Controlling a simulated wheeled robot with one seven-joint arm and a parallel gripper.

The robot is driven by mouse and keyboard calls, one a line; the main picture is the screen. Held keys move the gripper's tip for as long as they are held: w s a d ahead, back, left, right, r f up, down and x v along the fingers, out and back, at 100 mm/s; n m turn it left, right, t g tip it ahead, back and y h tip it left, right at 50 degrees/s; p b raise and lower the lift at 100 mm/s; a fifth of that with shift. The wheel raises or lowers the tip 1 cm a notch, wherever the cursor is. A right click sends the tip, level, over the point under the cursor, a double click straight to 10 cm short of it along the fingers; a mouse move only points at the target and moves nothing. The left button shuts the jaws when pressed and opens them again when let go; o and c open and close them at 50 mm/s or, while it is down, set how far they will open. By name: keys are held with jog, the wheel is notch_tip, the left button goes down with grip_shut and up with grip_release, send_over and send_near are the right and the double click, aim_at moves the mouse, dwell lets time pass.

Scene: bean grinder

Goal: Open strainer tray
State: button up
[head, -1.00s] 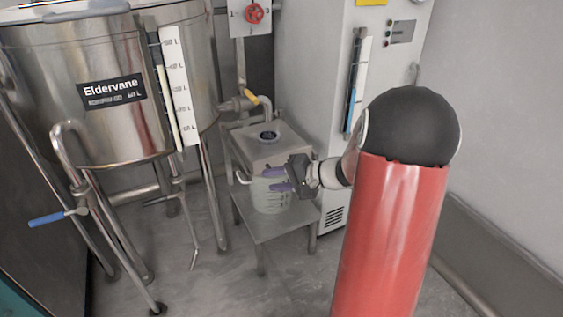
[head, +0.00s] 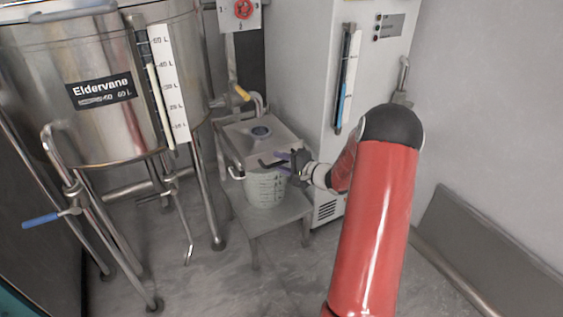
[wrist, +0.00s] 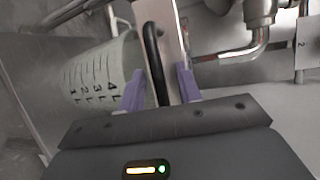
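The strainer tray appears to be the flat metal box (head: 262,143) with a dark round opening on top, on a small stand. A black bar handle (head: 270,165) shows at its front; in the wrist view the handle (wrist: 153,62) stands between my purple fingers. My gripper (head: 283,163) is at the right front of the box. In the wrist view my gripper (wrist: 160,82) is open, with a finger on each side of the handle and gaps visible. Whether either finger touches it I cannot tell.
A translucent graduated container (head: 265,189) stands under the box on a metal stand (head: 278,217). A large steel kettle (head: 75,75) on legs is at left. A white cabinet (head: 305,85) stands behind at right. Pipework (head: 245,98) with a yellow handle is behind the box.

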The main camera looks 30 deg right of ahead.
grip_shut()
dwell(0.4)
